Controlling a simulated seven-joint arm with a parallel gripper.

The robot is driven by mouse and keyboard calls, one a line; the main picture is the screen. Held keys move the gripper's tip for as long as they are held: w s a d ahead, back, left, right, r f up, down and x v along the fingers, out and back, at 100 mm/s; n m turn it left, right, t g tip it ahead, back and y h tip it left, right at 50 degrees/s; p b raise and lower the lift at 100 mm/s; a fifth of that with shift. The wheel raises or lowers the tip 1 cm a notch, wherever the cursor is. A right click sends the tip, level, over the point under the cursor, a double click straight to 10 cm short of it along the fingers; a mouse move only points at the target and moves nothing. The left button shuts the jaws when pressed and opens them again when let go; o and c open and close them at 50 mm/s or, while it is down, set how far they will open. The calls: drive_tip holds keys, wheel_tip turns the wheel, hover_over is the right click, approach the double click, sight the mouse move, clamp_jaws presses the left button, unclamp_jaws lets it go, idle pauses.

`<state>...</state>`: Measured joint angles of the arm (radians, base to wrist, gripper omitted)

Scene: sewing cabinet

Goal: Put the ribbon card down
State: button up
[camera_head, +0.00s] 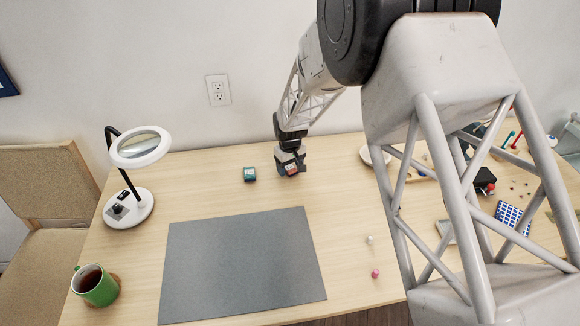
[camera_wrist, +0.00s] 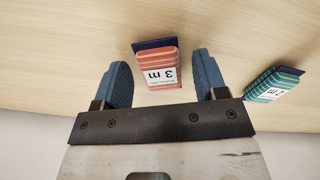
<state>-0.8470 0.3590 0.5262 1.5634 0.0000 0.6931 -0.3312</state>
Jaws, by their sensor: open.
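A red-and-white striped ribbon card (camera_wrist: 158,66) with a dark blue edge and a "3 m" label lies between the two blue fingers of my gripper (camera_wrist: 163,82) in the wrist view. Gaps show between the card and both fingers, so my gripper is open around it. In the head view the red card (camera_head: 291,169) shows at the fingertips of my gripper (camera_head: 290,165) near the table's back edge. A teal ribbon card (camera_head: 250,174) with a "2 m" label lies to the left of it; it also shows at the right of the wrist view (camera_wrist: 274,84).
A grey mat (camera_head: 240,265) covers the table's front middle. A magnifier lamp (camera_head: 130,205) stands at the left, with a green mug (camera_head: 95,286) in front. Two pins (camera_head: 375,273) and small sewing items lie right, partly behind my arm. Bare wood surrounds the cards.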

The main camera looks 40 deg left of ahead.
sight(292, 168)
wheel_tip(292, 168, up, 12)
drive_tip(key=shift+r, duration=0.15)
idle(0.6)
idle(0.5)
idle(0.4)
drive_tip(key=d+r+m, duration=0.2)
drive_tip(key=d+r, duration=0.5)
drive_tip(key=d, duration=0.5)
drive_tip(key=s+d+r+m+t, duration=0.1)
drive_tip(key=d+r+m, duration=0.1)
drive_tip(key=d+r, duration=0.8)
drive_tip(key=d+r+m, duration=0.3)
drive_tip(key=d, duration=1.2)
drive_tip(key=s+d+r+m+t, duration=0.1)
drive_tip(key=s+d+r, duration=0.1)
drive_tip(key=s+d, duration=0.45)
drive_tip(key=s+d+r+m, duration=0.2)
drive_tip(key=s+d, duration=0.2)
drive_tip(key=d, duration=0.5)
drive_tip(key=s+d+f+m, duration=0.1)
drive_tip(key=s+d+m, duration=0.2)
drive_tip(key=s+d, duration=0.8)
drive_tip(key=s, duration=0.4)
drive_tip(key=shift+d+f+m+t, duration=0.2)
drive_tip(key=shift+m+t, duration=0.1)
drive_tip(key=shift+m, duration=0.1)
